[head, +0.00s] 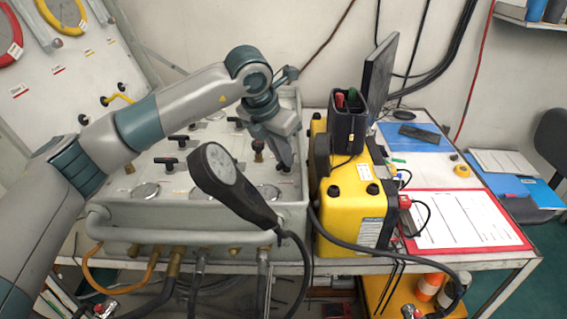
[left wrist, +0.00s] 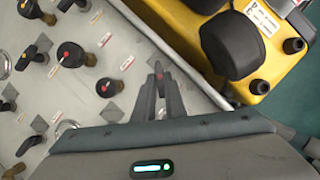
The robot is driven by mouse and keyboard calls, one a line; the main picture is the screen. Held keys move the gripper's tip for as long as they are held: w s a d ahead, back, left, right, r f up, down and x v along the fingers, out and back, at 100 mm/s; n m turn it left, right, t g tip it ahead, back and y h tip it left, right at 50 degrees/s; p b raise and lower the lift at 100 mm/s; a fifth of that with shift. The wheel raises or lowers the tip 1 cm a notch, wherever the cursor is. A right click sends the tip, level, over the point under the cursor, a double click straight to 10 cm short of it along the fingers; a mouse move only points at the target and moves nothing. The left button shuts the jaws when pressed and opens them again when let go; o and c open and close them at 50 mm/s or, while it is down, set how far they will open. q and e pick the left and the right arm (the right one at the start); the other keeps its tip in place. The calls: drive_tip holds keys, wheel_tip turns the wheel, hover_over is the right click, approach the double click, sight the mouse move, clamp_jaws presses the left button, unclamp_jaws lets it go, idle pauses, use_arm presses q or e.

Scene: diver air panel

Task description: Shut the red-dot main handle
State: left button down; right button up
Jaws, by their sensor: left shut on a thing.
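My left gripper (head: 286,166) reaches down over the right side of the grey valve panel (head: 205,222), its fingers pointing down. My right gripper is not in view.
A yellow case (head: 355,205) stands close to the panel's right side. A black handset (head: 232,180) on a cable rises in front of the panel. Hoses hang at the front edge. A red-edged sheet (head: 465,220) lies on the bench at right.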

use_arm(q)
drive_tip(key=shift+w+f+m+b, duration=0.1)
drive_tip(key=shift+m+b, duration=0.2)
drive_tip(key=shift+w+a+m+g+h+b, duration=0.15)
drive_tip(key=shift+m+g+h+b, duration=0.2)
drive_tip(key=shift+m+b, duration=0.6)
drive_tip(key=shift+m+g+h+b, duration=0.25)
drive_tip(key=shift+m+b, duration=0.15)
drive_tip(key=shift+m, duration=0.55)
drive_tip(key=shift+w+a+m+g, duration=0.15)
drive_tip(key=shift+m+g, duration=0.15)
drive_tip(key=shift+m, duration=0.6)
drive_tip(key=shift+w+r+m+g, duration=0.1)
drive_tip(key=shift+r+m+g, duration=0.15)
drive_tip(key=shift+m, duration=0.55)
drive_tip(key=shift+w+m+g+h, duration=0.15)
drive_tip(key=shift+m+g+h, duration=0.3)
drive_tip(key=shift+m, duration=0.75)
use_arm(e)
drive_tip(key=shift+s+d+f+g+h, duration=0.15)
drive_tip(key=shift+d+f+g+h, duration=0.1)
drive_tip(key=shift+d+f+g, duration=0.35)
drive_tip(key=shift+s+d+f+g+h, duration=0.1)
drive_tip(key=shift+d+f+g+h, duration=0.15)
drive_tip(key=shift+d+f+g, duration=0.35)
use_arm(q)
drive_tip(key=shift+y, duration=0.25)
